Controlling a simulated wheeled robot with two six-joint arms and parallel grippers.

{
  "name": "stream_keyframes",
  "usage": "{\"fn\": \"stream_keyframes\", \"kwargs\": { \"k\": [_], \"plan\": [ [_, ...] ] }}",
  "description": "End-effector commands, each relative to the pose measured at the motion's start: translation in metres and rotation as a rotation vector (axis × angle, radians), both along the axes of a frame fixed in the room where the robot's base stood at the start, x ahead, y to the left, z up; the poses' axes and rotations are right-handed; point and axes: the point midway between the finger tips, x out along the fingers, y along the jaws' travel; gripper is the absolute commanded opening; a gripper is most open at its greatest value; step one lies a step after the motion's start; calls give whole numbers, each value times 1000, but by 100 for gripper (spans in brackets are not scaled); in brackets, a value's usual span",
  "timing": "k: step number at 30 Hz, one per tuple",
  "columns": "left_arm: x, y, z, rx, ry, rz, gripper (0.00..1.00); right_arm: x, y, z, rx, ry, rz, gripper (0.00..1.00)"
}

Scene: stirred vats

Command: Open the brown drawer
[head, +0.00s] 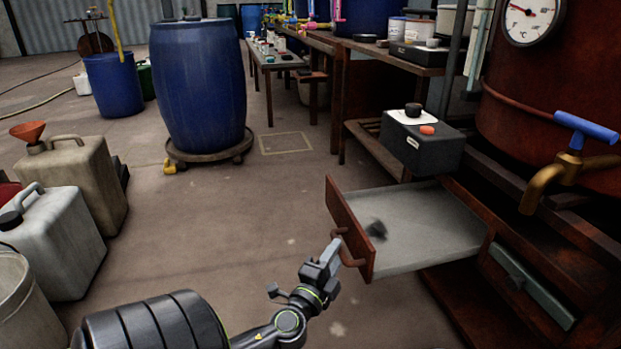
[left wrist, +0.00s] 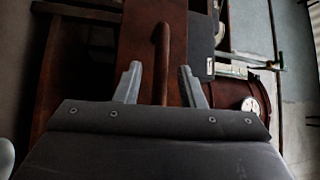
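The brown drawer (head: 352,225) is pulled out from under the bench, and its grey inside shows. A small dark object (head: 377,229) lies in it near the front. The drawer's brown handle (head: 350,254) is on the front panel and also shows in the left wrist view (left wrist: 161,60). My left gripper (head: 334,249) is at the handle. In the left wrist view its two fingers (left wrist: 160,84) stand apart on either side of the handle, with a gap visible on both sides. My right gripper is not in view.
A dark control box (head: 422,145) stands on the bench above the drawer. A brass tap (head: 560,172) with a blue lever juts from the rusty vat (head: 590,110). Jerrycans (head: 62,240) stand at left and a blue barrel (head: 198,85) behind. The floor between is clear.

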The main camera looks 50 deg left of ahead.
Motion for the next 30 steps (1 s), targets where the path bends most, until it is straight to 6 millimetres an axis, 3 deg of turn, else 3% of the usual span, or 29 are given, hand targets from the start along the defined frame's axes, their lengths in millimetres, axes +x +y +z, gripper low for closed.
{"fn": "stream_keyframes", "kwargs": {
  "k": [15, 21, 30],
  "plan": [
    [-103, -43, -19, -3, 3, 2, 36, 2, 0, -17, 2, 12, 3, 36],
    [-125, -53, -22, -1, 2, 1, 36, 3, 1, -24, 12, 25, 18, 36],
    [-133, -57, -20, -1, 1, 1, 36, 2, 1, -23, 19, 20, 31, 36]
  ]
}}
